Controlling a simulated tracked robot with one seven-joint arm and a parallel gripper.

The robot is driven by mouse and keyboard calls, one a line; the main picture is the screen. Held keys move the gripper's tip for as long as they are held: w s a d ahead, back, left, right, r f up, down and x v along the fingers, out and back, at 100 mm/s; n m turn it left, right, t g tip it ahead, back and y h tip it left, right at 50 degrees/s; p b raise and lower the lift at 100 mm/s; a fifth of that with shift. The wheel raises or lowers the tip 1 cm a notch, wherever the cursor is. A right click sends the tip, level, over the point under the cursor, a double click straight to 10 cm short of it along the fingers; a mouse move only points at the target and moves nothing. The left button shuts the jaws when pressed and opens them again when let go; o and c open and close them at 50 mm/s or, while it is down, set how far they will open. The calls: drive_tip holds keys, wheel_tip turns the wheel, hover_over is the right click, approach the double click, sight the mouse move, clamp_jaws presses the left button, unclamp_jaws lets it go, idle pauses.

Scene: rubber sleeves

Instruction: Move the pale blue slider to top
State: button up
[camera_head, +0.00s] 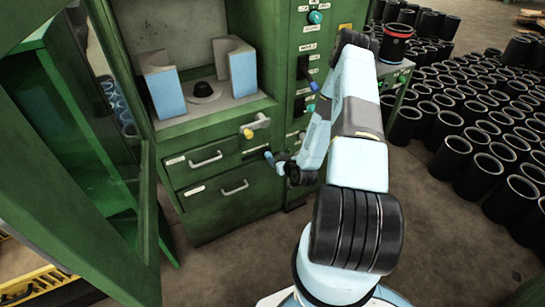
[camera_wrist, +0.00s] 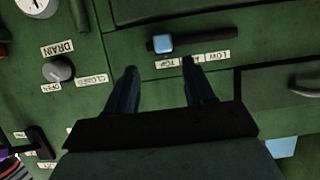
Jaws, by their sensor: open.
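The pale blue slider (camera_wrist: 162,43) sits in a short dark slot on the green panel in the wrist view. It is at the slot's left end there, by the upside-down TOP label (camera_wrist: 168,63). The LOW label (camera_wrist: 223,56) is by the other end. My gripper (camera_wrist: 160,80) is open and empty, its two dark fingers apart, with the slider showing beyond and between their tips. In the head view my gripper (camera_head: 275,162) is at the cabinet front; I cannot clearly make out the slider there. Whether a finger touches the panel cannot be told.
A grey DRAIN knob (camera_wrist: 58,70) is left of my fingers in the wrist view. In the head view, a yellow-tipped handle (camera_head: 248,132) and drawers (camera_head: 207,160) are close by. An open green door (camera_head: 80,150) stands left; black sleeves (camera_head: 455,155) crowd the right floor.

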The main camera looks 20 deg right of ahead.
drive_tip(key=v, duration=0.6)
idle(0.4)
